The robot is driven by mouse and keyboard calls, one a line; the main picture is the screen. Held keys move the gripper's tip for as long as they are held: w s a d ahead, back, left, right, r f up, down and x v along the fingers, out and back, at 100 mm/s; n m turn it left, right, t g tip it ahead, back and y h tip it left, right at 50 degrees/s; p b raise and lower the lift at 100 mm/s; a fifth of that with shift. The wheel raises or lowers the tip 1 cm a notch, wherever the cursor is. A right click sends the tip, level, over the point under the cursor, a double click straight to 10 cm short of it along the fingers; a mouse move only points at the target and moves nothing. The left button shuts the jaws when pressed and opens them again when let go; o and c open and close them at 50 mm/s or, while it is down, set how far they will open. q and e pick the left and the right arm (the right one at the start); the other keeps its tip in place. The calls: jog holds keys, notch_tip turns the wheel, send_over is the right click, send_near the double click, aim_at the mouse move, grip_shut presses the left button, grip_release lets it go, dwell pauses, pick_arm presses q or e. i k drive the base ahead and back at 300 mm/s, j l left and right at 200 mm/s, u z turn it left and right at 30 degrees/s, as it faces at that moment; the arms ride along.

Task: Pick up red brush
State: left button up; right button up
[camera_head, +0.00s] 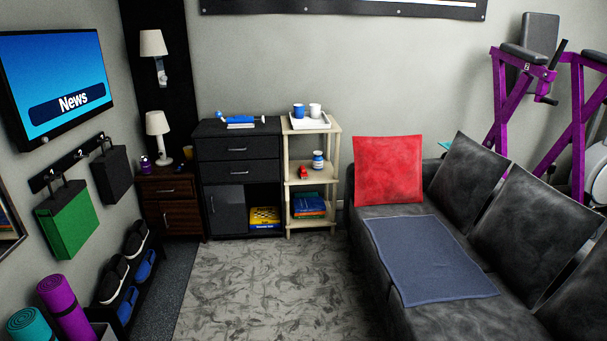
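No thing in the head view shows clearly as a red brush. A small red object (303,172) stands on the middle level of the light wooden shelf (289,200), next to a small blue and white jar (318,160). It is too small to tell what it is. A blue object (240,118) with white parts lies on top of the black dresser (240,175). Neither of my grippers is in view.
A dark sofa (372,300) with a red cushion (388,170) and blue blanket (428,260) takes up the right. A shoe rack (125,300) and rolled mats (66,308) stand at left. The patterned rug (270,285) between them is clear.

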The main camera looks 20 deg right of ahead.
aim_at(302, 173)
jog(key=z, duration=1.45)
jog(key=i+j+u, duration=0.55)
jog(key=i+u, duration=0.15)
jog(key=i, duration=0.15)
jog(key=i+j, duration=0.15)
jog(key=i, duration=0.35)
jog(key=i+j, duration=0.2)
jog(key=i, duration=0.25)
jog(key=i+j+u, duration=0.1)
jog(key=i, duration=0.4)
jog(key=i+j, duration=0.2)
jog(key=i, duration=0.25)
